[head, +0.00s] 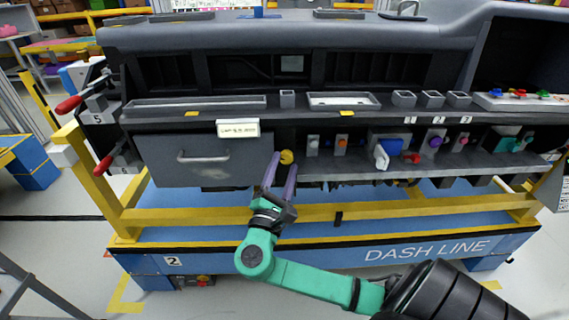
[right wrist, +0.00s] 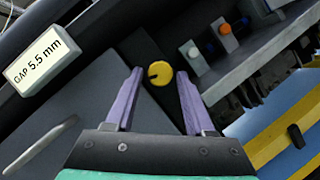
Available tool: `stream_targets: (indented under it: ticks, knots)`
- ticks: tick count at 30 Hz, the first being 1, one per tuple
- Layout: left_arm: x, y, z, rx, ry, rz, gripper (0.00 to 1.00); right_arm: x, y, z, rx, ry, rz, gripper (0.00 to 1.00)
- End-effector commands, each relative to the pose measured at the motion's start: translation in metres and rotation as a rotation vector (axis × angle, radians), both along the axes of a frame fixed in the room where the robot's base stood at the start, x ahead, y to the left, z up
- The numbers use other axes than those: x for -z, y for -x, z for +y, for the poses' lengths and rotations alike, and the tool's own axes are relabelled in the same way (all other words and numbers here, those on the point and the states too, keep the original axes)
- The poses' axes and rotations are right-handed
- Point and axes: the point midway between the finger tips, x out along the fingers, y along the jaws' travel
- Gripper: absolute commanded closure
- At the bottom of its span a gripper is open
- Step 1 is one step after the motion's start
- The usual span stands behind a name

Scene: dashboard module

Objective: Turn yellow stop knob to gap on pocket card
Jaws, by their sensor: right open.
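The yellow stop knob (head: 286,157) is on the dark panel just right of the grey drawer. In the right wrist view the knob (right wrist: 161,73) is round with a dark notch toward its left side. The pocket card (head: 238,128) is above the drawer; in the right wrist view the card (right wrist: 38,62) reads "GAP 5.5 mm". My right gripper (head: 284,166) is open, its purple fingers pointing at the knob. In the right wrist view the fingertips (right wrist: 159,76) are on either side of the knob, with visible gaps; contact is not seen. My left gripper is not in view.
The grey drawer (head: 190,162) has a bar handle. Right of the knob, a white and an orange knob (head: 341,143) and other coloured controls line the shelf. A yellow rail (head: 400,207) runs below. Red-handled clamps (head: 70,106) stand at the left.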

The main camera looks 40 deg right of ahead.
Motion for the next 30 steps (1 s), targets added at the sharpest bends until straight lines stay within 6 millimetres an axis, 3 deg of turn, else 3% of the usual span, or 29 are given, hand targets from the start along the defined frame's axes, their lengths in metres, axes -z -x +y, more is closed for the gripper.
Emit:
stream_targets:
  ticks: [9, 10, 14, 30]
  knots:
    - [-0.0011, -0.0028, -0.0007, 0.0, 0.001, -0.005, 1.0, -0.0022, -0.0049, -0.0073, 0.001, -0.001, 0.0, 0.46]
    - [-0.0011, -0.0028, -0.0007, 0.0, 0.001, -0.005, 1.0, -0.0021, -0.0048, -0.0072, 0.0, -0.001, 0.001, 0.5]
    - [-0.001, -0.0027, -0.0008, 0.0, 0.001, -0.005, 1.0, -0.002, -0.0047, -0.0071, 0.0, -0.001, 0.001, 1.0]
    - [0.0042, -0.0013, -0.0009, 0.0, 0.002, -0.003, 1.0, -0.0012, -0.0047, -0.0063, 0.002, -0.097, -0.071, 1.0]
